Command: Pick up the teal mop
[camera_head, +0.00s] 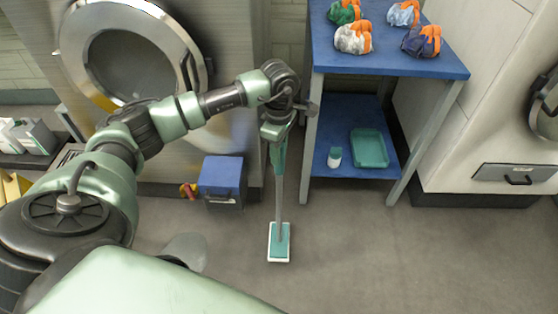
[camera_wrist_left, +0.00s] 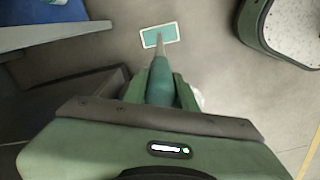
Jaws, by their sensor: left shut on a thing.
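The teal mop (camera_head: 279,205) stands nearly upright in the head view, its flat rectangular teal head with a white rim low on the grey floor. My left gripper (camera_head: 277,130) is shut around the upper part of its handle, beside the blue table's left front leg. In the left wrist view the mop handle (camera_wrist_left: 159,75) runs between the fingers of my left gripper (camera_wrist_left: 160,92) to the mop head (camera_wrist_left: 160,34) below. I cannot tell whether the head touches the floor. My right gripper is not in view.
A blue box (camera_head: 222,182) stands left of the mop. The floor in front is clear.

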